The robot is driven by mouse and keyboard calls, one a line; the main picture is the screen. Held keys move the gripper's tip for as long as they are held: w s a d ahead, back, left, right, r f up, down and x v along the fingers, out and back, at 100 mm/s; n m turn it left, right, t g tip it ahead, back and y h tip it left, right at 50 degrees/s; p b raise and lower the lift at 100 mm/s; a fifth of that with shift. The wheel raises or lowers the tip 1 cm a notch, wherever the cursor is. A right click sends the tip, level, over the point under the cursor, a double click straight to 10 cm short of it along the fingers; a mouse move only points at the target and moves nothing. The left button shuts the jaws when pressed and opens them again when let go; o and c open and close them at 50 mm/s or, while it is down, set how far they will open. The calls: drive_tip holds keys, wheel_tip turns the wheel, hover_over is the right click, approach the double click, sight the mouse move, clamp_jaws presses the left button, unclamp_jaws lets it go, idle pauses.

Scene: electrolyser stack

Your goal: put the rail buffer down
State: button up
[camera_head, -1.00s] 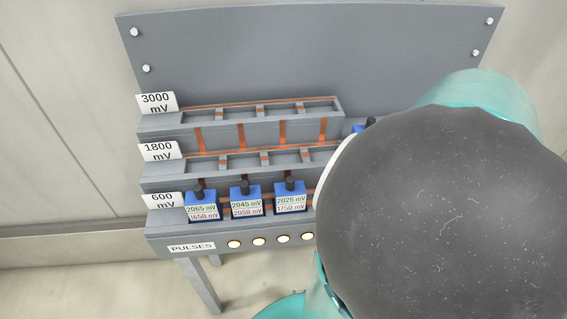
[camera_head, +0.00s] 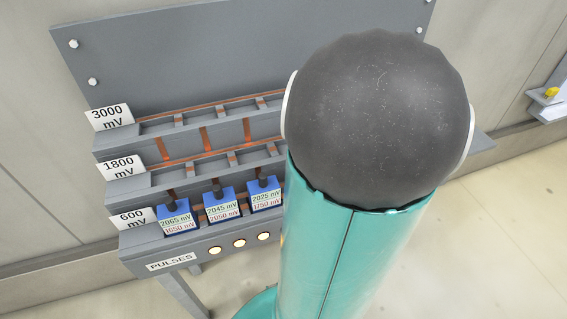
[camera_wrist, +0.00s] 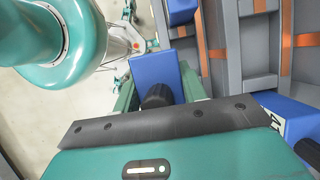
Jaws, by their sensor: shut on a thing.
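The rail buffer, a blue block (camera_wrist: 155,72) with a black knob, sits between the green fingers of my gripper (camera_wrist: 158,85) in the wrist view. My gripper is shut on it. The stepped grey rack's rails run along the right of that view, beside the held block. In the head view my arm hides the gripper and the held block. Three blue blocks with black knobs and mV labels, left (camera_head: 174,216), middle (camera_head: 221,205) and right (camera_head: 264,194), stand on the rack's lowest step, marked 600 mV.
The visible parts of the 1800 mV step (camera_head: 190,172) and 3000 mV step (camera_head: 190,121) look empty. My arm covers the rack's right part. In the wrist view, other blue blocks show at the top (camera_wrist: 182,11) and lower right (camera_wrist: 283,122). Another bench (camera_head: 550,100) stands far right.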

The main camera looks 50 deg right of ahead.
drive_tip(key=shift+w+d+f, duration=0.15)
drive_tip(key=shift+w+f, duration=0.75)
drive_tip(key=shift+f, duration=0.6)
drive_tip(key=shift+w+d+f, duration=0.1)
drive_tip(key=shift+w+f, duration=0.75)
drive_tip(key=shift+f, duration=0.7)
drive_tip(key=shift+w+d+f, duration=0.15)
drive_tip(key=shift+w+f, duration=0.75)
drive_tip(key=shift+f, duration=0.6)
drive_tip(key=shift+f, duration=0.15)
drive_tip(key=o, duration=1)
drive_tip(key=shift+c, duration=0.2)
drive_tip(key=v, duration=1.2)
